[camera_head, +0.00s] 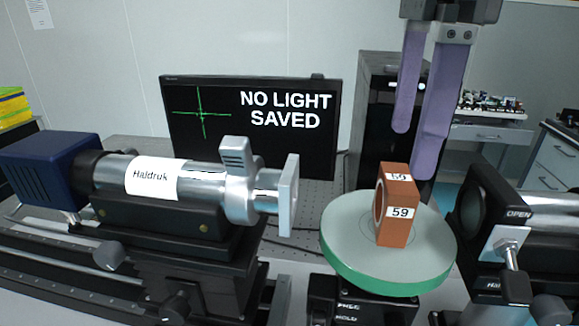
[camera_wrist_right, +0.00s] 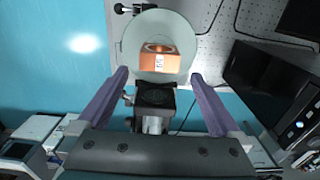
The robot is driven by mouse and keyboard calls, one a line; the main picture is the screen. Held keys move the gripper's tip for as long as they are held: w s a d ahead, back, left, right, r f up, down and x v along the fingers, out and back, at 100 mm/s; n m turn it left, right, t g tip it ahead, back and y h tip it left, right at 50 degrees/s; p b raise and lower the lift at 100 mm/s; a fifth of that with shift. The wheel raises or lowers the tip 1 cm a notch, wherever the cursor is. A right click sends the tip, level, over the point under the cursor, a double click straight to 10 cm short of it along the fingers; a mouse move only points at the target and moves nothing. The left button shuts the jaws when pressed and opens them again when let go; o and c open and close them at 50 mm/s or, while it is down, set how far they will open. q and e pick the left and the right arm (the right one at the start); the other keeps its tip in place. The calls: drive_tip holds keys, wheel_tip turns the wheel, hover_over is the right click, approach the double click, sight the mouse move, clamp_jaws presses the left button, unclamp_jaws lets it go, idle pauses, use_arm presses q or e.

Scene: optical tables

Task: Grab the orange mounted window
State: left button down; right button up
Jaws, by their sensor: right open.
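The orange mounted window (camera_head: 397,226) is a block with a round opening and labels reading 59. It stands upright on a round green-rimmed disc (camera_head: 345,262). My right gripper (camera_head: 413,155) is open and empty, with purple fingers pointing down, above and behind the block in the head view. In the right wrist view the orange window (camera_wrist_right: 172,62) sits on the disc (camera_wrist_right: 134,42), ahead of and between the two spread fingertips (camera_wrist_right: 160,77), apart from them. My left gripper is in neither view.
A silver tube labelled Haldruk (camera_head: 205,182) on a black rail stands left of the disc. A black housing marked OPEN (camera_head: 474,213) with a lever stands close on the right. A monitor (camera_head: 250,150) reading NO LIGHT SAVED and a black tower (camera_head: 365,115) stand behind.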

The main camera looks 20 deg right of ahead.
sight(398, 177)
wheel_tip(398, 177, down, 3)
drive_tip(key=shift+s+r+p, duration=0.1)
drive_tip(key=shift+p, duration=0.35)
drive_tip(key=shift+f+p, duration=0.4)
wheel_tip(398, 177, down, 4)
drive_tip(key=shift+a+r+p, duration=0.1)
drive_tip(key=shift+a+p, duration=0.05)
drive_tip(key=shift+p, duration=0.6)
drive_tip(key=shift+f, duration=0.35)
drive_tip(key=c, duration=1.5)
drive_tip(key=shift+r, duration=0.1)
